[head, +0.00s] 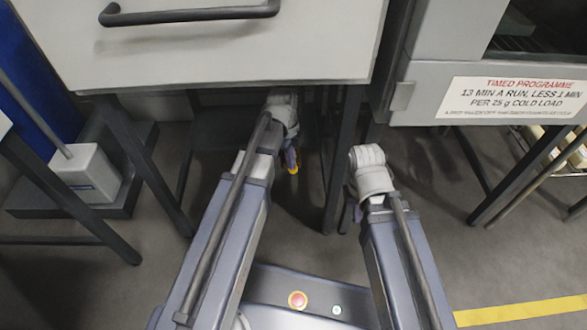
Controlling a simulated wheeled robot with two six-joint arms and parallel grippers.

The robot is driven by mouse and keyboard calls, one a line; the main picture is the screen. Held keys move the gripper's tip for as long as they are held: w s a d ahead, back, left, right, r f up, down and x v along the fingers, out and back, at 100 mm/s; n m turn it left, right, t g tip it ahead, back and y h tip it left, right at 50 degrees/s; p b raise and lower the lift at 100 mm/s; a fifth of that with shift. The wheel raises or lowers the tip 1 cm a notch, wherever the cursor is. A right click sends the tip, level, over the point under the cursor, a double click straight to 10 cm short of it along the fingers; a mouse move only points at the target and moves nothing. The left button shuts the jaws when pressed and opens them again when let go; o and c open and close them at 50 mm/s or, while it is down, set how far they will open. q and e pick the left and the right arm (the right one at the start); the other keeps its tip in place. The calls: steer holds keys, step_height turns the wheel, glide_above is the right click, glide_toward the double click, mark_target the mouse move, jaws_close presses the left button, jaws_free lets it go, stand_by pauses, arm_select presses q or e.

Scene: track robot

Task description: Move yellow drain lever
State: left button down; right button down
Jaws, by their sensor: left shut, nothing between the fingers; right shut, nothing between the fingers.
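A small yellow piece (293,170) shows under the grey cabinet at the tip of my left gripper (290,157); it looks like the end of the yellow drain lever. The rest of the lever is hidden behind my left wrist and the cabinet. My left gripper reaches beneath the cabinet's front and is shut and empty. I cannot tell whether it touches the yellow piece. My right gripper (357,213) is shut and empty. It hangs right of the cabinet's dark front leg, apart from the yellow piece.
The grey cabinet (210,55) with a black handle (190,15) stands on dark legs (342,165) close to both arms. A machine with a timed-programme sign (515,100) stands at right. A grey box (88,172) is at left.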

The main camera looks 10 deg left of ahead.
arm_select(q)
step_height(320, 180, down, 3)
steer(key=b, duration=0.3)
steer(key=shift+f, duration=0.2)
steer(key=shift+r+p, duration=0.4)
steer(key=shift+p, duration=0.1)
steer(key=a, duration=0.2)
steer(key=a+r+p, duration=0.1)
steer(key=shift+w, duration=0.4)
steer(key=shift+r, duration=0.1)
step_height(320, 180, up, 8)
steer(key=p, duration=0.7)
steer(key=shift+a+p, duration=0.35)
steer(key=shift+p, duration=0.05)
steer(key=shift+d, duration=0.1)
